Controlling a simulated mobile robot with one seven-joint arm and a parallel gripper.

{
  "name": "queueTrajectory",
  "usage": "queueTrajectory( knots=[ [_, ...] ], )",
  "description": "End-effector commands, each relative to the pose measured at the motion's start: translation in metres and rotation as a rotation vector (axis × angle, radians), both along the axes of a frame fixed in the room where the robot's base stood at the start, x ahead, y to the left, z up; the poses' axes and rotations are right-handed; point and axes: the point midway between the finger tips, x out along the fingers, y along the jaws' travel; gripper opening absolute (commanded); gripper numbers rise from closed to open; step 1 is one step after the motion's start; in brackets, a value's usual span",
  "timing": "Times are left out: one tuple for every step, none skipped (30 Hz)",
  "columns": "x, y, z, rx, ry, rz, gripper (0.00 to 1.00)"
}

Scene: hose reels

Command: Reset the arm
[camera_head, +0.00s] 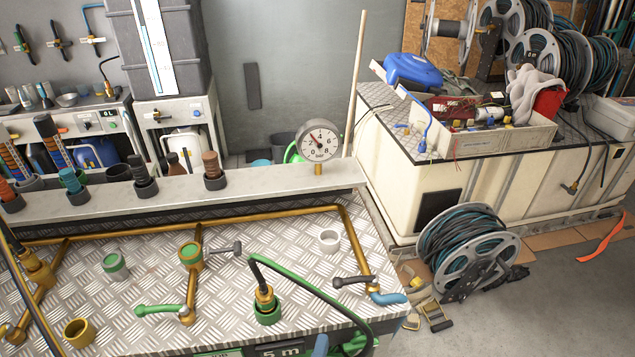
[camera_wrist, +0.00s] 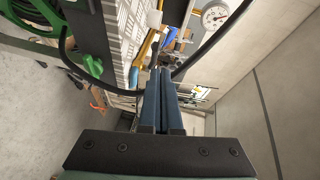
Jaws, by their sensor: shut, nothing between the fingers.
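My gripper (camera_wrist: 161,72) shows in the wrist view, its two long blue-grey fingers side by side and shut with nothing between them. The wrist view is turned on its side. Beyond the fingertips lies the bench with its tread-plate top (camera_wrist: 131,35) and brass pipe (camera_wrist: 150,68). No contact between the fingers and the bench can be made out.
The tread-plate bench (camera_head: 150,262) carries brass pipes, valves, a black hose (camera_head: 318,295) and a round gauge (camera_head: 320,140). A hose reel (camera_head: 470,255) stands on the floor at right, beside a cream tank (camera_head: 385,160). Dark hoses pass near my fingers in the wrist view.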

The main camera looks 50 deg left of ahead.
Motion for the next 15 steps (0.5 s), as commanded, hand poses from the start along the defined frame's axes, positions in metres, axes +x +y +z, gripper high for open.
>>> queueTrajectory(
  knots=[
    [-0.003, -0.001, -0.001, 0.0, 0.0, 0.0, 0.0],
    [-0.004, -0.002, 0.0, 0.0, 0.0, 0.0, 0.0],
    [-0.006, -0.002, 0.0, 0.0, 0.0, 0.0, 0.0],
    [-0.006, -0.002, 0.001, 0.0, 0.0, -0.001, 0.0],
    [-0.007, -0.003, 0.001, 0.0, 0.0, -0.001, 0.0],
    [-0.007, -0.003, 0.002, 0.001, -0.001, -0.001, 0.0],
    [-0.007, -0.003, 0.002, 0.0, -0.002, -0.001, 0.0],
    [-0.007, -0.003, 0.002, 0.0, -0.002, -0.002, 0.0],
    [-0.007, -0.003, 0.002, 0.0, -0.002, -0.002, 0.0],
    [-0.007, -0.003, 0.002, 0.0, -0.002, -0.002, 0.0],
    [-0.006, -0.003, 0.002, 0.0, -0.002, -0.002, 0.0],
    [-0.005, -0.003, 0.004, -0.004, -0.009, -0.002, 0.0],
    [-0.002, -0.004, 0.006, -0.009, -0.02, -0.002, 0.0],
    [0.003, -0.004, 0.011, -0.018, -0.038, -0.003, 0.0],
    [0.011, -0.006, 0.02, -0.034, -0.072, -0.005, 0.0]
  ],
)
